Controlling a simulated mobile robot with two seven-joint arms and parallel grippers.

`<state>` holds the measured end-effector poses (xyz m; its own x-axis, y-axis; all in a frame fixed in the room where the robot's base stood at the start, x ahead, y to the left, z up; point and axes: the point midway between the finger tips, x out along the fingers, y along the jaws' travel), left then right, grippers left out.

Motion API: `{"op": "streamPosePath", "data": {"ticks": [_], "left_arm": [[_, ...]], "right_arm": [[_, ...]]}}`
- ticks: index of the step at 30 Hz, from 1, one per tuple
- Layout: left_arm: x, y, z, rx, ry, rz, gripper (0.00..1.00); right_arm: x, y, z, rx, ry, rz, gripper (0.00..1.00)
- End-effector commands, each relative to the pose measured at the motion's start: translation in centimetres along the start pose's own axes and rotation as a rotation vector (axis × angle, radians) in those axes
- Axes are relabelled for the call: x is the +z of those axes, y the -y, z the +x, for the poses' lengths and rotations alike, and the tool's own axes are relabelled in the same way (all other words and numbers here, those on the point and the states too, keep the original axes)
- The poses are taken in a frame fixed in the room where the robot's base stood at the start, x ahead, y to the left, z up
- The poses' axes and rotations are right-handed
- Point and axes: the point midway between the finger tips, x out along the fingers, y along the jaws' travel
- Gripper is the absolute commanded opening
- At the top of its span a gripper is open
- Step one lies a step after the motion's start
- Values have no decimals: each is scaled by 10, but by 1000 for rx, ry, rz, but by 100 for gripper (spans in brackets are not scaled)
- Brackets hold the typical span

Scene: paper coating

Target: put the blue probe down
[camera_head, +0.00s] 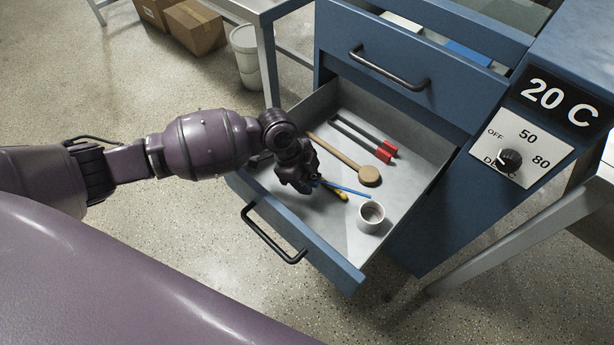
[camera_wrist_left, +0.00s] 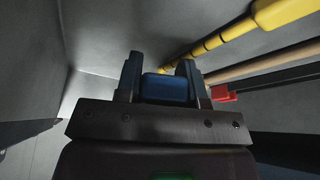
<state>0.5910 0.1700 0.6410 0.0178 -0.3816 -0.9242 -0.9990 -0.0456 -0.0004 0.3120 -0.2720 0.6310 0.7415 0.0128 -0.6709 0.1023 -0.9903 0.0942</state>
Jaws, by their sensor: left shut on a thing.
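The blue probe (camera_head: 347,189) is a thin blue rod low in the open drawer (camera_head: 422,180). My left gripper (camera_head: 312,180) is inside the drawer, over its left part, and is shut on the probe. In the left wrist view the blue body of the probe (camera_wrist_left: 168,88) sits between the two dark fingers of the gripper (camera_wrist_left: 161,75). A yellow tool (camera_wrist_left: 235,34) lies beside it, partly hidden by my gripper in the head view (camera_head: 341,194). I cannot tell whether the probe touches the drawer floor. My right gripper is not in view.
A wooden stick with a round end (camera_head: 369,176), red-handled tools (camera_head: 386,153) and a white cup (camera_head: 371,216) lie or stand in the drawer. The front wall with its handle (camera_head: 270,238) is near my arm. A closed-handle upper drawer (camera_head: 400,65) is above.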

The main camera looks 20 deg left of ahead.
Motion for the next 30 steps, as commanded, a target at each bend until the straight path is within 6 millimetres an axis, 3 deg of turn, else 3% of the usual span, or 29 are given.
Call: {"op": "streamPosePath", "data": {"ticks": [9,10,15,24,30], "left_arm": [[2,0,5,0,0,1,8],[2,0,5,0,0,1,39],[2,0,5,0,0,1,61],[1,0,2,-1,0,1,61],[-4,2,-23,-8,2,4,61]], "right_arm": [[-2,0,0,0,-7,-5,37],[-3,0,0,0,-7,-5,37],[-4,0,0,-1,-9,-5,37],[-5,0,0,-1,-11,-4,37],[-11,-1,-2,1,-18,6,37]]}}
